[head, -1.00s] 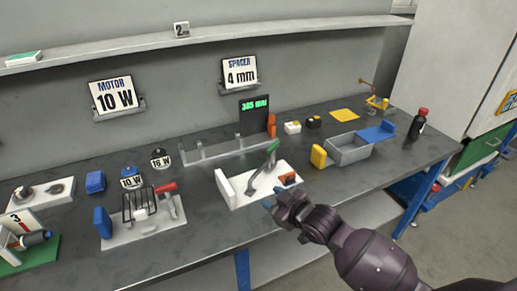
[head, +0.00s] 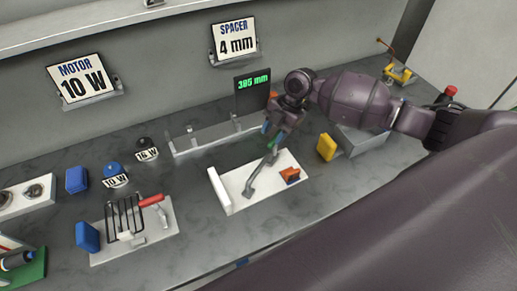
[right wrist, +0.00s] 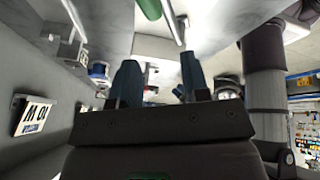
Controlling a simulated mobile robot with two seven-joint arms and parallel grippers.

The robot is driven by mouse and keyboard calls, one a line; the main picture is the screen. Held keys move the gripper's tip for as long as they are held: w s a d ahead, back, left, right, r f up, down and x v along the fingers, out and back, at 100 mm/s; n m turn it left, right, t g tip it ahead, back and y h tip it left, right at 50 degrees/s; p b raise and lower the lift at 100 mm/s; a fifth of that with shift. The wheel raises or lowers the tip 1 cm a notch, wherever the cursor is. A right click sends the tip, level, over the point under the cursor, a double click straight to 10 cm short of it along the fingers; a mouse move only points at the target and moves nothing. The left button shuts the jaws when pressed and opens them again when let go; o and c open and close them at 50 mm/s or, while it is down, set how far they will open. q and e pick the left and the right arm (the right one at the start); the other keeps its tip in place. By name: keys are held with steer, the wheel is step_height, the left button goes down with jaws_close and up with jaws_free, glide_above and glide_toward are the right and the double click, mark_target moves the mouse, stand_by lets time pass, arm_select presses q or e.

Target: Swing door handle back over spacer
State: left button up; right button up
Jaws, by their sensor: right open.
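The door handle (head: 262,172) is a grey lever with a green grip on a white fixture board (head: 232,178). It slants up and back, its grip end beside my right gripper. My right gripper (head: 272,132) is open at the green grip, its arm reaching over from the right. I cannot tell whether it touches the grip. In the right wrist view the two dark fingers (right wrist: 160,82) stand apart, and the green grip (right wrist: 150,8) shows beyond them at the top edge. An orange block (head: 290,175) sits on the board. I cannot make out the spacer. My left gripper is not in view.
A grey rail fixture (head: 205,143) with a 385 mm display (head: 252,86) stands behind the board. A yellow block (head: 326,147) and a grey bin (head: 362,140) are to the right. A fixture with a red handle (head: 150,200) is at left. Bare bench lies in front.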

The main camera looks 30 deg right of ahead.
mark_target(261, 166)
steer(key=a+f+b, duration=0.1)
steer(key=f, duration=0.2)
steer(key=s+a+f+n+b, duration=0.1)
steer(key=f, duration=0.1)
steer(key=s+a+f+n+b, duration=0.1)
steer(key=a+f, duration=0.1)
steer(key=f, duration=0.1)
steer(key=shift+a+f, duration=0.1)
steer(key=shift+f, duration=0.2)
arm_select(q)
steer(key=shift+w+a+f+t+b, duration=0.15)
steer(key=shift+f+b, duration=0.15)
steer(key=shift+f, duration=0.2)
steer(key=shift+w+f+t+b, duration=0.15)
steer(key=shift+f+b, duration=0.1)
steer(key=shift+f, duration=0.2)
arm_select(e)
steer(key=shift+a+f+g, duration=0.3)
steer(key=shift+f, duration=0.15)
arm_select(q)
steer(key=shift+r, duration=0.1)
arm_select(e)
jaws_close()
